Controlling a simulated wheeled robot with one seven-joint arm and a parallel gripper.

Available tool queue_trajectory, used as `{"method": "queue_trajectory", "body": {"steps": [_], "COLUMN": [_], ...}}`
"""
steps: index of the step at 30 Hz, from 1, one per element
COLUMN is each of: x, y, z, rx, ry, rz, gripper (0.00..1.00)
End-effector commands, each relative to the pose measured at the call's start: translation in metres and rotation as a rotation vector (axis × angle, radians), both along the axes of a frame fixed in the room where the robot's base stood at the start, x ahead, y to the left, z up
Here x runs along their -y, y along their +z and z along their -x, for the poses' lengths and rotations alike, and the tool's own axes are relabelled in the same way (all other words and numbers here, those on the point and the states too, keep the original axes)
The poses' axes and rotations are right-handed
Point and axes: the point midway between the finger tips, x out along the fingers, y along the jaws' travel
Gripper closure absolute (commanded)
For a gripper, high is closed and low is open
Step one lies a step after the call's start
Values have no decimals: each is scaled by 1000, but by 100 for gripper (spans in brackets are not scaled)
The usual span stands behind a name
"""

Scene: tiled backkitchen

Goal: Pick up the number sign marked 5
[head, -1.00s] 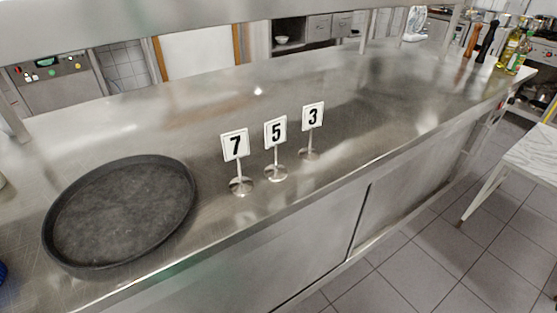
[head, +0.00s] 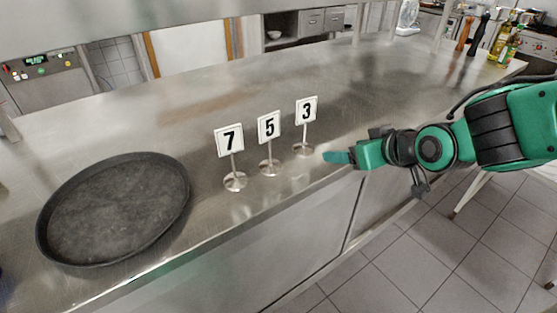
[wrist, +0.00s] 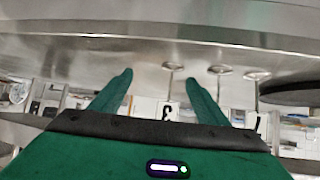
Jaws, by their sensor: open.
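The number sign marked 5 (head: 269,127) is a white plate on a thin metal stem with a round base, upright on the steel counter. It stands between the sign marked 7 (head: 229,140) and the sign marked 3 (head: 306,110). My green gripper (head: 330,157) is at the counter's front edge, right of the 3 sign and apart from all three. In the wrist view, which looks upside down, its fingers (wrist: 158,78) are open and empty. The 3 sign (wrist: 167,110) shows between them; the 5 sign's base (wrist: 220,69) shows to the right, its plate mostly hidden by a finger.
A round black tray (head: 115,212) lies on the steel counter (head: 210,100) at the left. Bottles (head: 505,42) and pepper mills (head: 480,35) stand at the far right end. The counter behind the signs is clear.

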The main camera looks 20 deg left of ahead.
Motion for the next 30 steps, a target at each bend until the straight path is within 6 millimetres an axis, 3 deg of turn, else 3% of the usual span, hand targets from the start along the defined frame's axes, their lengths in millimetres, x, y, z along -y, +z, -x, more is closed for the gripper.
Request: {"method": "queue_trajectory", "body": {"steps": [1,3,6,9,21,30], "x": [-37,-77,-115,-135,-174,-188], "y": [3,10,19,25,10,4], "z": [8,19,33,42,19,9], "rx": [34,81,125,149,158,157], "ry": [68,139,204,239,247,246], "rz": [-38,-94,-156,-192,-204,-204], "gripper": [31,31,31,31,31,31]}}
